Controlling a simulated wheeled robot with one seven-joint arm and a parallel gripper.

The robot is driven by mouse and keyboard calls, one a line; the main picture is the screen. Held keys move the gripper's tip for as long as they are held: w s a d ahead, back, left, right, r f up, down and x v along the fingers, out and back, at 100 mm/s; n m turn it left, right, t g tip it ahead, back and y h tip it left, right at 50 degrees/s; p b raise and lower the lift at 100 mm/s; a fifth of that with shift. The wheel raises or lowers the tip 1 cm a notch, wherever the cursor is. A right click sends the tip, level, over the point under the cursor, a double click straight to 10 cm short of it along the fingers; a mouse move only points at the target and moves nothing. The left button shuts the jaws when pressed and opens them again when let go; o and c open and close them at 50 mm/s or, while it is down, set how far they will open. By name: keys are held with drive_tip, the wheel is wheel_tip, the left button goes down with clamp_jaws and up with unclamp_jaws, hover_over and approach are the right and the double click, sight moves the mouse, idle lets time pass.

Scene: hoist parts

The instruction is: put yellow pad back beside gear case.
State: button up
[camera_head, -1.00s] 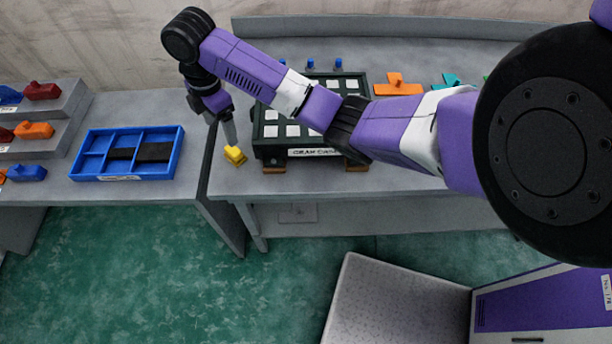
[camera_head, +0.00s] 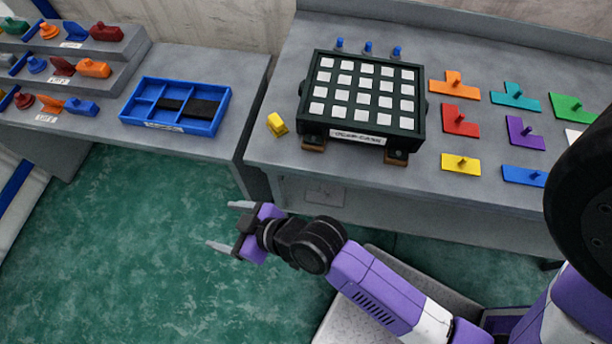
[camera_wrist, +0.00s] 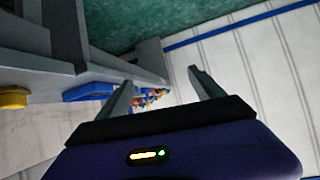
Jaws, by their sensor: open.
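The yellow pad (camera_head: 277,124) rests on the grey bench just left of the gear case, apart from it. The gear case (camera_head: 362,98) is a dark green box with rows of white squares on top and a label on its front. My gripper (camera_head: 222,226) is open and empty, out over the green floor in front of the bench, well away from the pad. In the wrist view its two fingers (camera_wrist: 160,92) stand apart with nothing between them. A yellow piece (camera_wrist: 13,97) shows at the left edge of that view.
A blue divided tray (camera_head: 219,122) stands on the left table, and stepped shelves (camera_head: 130,55) with coloured parts are farther left. Coloured flat pieces with knobs, such as a yellow one (camera_head: 461,165), lie right of the gear case. A gap separates the left table from the bench.

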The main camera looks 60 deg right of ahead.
drive_tip(key=s+d+r+m+t+h, duration=0.1)
drive_tip(key=s+d+r, duration=0.1)
drive_tip(key=s, duration=0.5)
drive_tip(key=s+d+r+m+t+h, duration=0.1)
drive_tip(key=s+d+r, duration=0.2)
drive_tip(key=s, duration=0.4)
drive_tip(key=s+d+r+t, duration=0.1)
drive_tip(key=s+d+r, duration=0.3)
drive_tip(key=s+r, duration=0.4)
drive_tip(key=shift+s+r+t, duration=0.2)
drive_tip(key=shift+r+t, duration=0.2)
drive_tip(key=shift+r, duration=0.5)
wheel_tip(320, 180, down, 3)
drive_tip(key=b, duration=0.3)
